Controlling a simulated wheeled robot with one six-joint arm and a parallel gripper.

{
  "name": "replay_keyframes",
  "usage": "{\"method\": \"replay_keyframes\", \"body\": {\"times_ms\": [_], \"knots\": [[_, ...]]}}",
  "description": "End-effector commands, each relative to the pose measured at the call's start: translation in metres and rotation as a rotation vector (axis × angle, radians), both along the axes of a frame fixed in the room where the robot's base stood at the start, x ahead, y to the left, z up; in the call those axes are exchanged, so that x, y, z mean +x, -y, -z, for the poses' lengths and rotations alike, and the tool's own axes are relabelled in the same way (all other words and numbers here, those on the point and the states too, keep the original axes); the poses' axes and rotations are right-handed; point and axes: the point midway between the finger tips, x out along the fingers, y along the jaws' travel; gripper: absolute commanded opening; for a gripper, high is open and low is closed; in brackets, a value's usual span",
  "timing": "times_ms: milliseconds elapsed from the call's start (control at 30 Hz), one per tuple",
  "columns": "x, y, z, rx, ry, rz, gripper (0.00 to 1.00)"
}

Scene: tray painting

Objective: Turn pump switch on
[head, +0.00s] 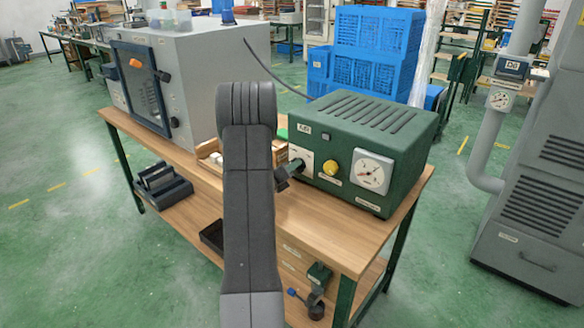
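A green pump box (375,118) with a slotted top stands on the right part of the wooden bench. Its front carries a white switch plate (302,157) at the left, a yellow knob (330,168) and a round white gauge (372,172). My grey arm rises in front of the bench, left of the box. The dark end of my gripper (287,174) shows just right of the arm, at or right in front of the switch plate. The switch itself is mostly covered. I cannot tell whether the gripper touches it, its finger opening, or the switch position.
A grey cabinet (200,75) with a dark window stands on the bench (315,220) at the left. A small wooden tray (208,148) sits partly behind my arm. Blue crates (375,45) are behind the bench. A large grey machine (540,190) stands at the right.

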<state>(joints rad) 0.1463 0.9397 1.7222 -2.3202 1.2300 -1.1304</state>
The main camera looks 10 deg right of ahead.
Motion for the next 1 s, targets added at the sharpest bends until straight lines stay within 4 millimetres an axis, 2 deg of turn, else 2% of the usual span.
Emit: {"method": "replay_keyframes", "body": {"times_ms": [33, 67, 100, 533, 1000], "knots": [[-0.0001, -0.0001, -0.0001, 0.000, 0.000, 0.000, 0.07], [-0.0001, -0.0001, -0.0001, 0.000, 0.000, 0.000, 0.01], [0.0000, -0.0001, -0.0001, 0.000, 0.000, 0.000, 0.00], [-0.0003, 0.0001, 0.0032, 0.048, 0.063, 0.000, 0.00], [-0.0024, 0.0015, 0.0055, 0.288, 0.376, -0.001, 0.00]]}}
